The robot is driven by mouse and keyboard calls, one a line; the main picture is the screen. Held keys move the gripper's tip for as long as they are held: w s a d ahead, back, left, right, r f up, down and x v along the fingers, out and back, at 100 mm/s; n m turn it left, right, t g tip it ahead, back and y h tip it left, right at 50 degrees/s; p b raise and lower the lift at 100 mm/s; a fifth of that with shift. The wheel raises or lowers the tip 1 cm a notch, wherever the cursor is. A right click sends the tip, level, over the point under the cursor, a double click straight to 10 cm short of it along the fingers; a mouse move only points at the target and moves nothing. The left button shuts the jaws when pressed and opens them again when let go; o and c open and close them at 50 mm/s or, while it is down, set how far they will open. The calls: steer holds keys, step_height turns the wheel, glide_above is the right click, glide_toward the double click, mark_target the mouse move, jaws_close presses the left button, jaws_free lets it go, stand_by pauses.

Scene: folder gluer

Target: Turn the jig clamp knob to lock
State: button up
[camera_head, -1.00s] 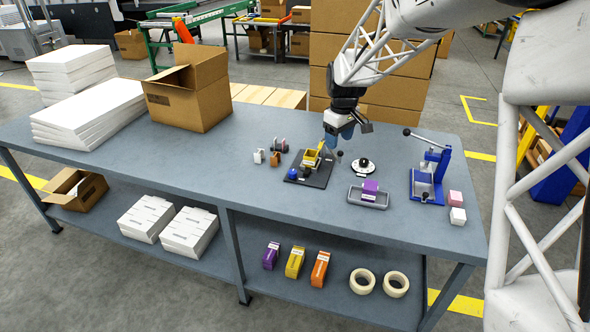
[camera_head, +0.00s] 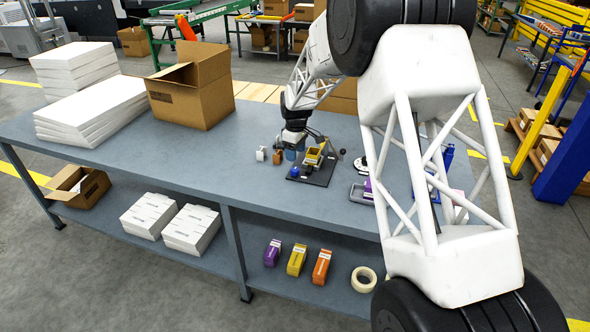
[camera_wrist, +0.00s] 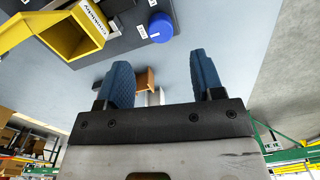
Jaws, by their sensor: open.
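The jig is a dark base plate (camera_head: 322,176) on the table with a yellow holder (camera_head: 314,156) on it. A small blue knob (camera_head: 295,171) sits at its near left corner. In the wrist view the round blue knob (camera_wrist: 160,27) is at the top centre, beside the yellow holder (camera_wrist: 70,36) with a white label. My gripper (camera_head: 291,154) is just behind and left of the jig. Its blue fingers are wide apart and empty in the wrist view (camera_wrist: 163,78), and the knob appears beyond the fingertips, not between them.
A brown block (camera_head: 277,156) and a white block (camera_head: 261,153) stand close left of my gripper. A large open carton (camera_head: 195,95) and white stacks (camera_head: 95,112) are farther left. My arm hides much of the table's right side. The table front left of the jig is clear.

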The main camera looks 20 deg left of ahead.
mark_target(295, 169)
steer(key=shift+f, duration=0.15)
steer(key=shift+s+f, duration=0.15)
steer(key=shift+f, duration=3.65)
steer(key=c, duration=0.9)
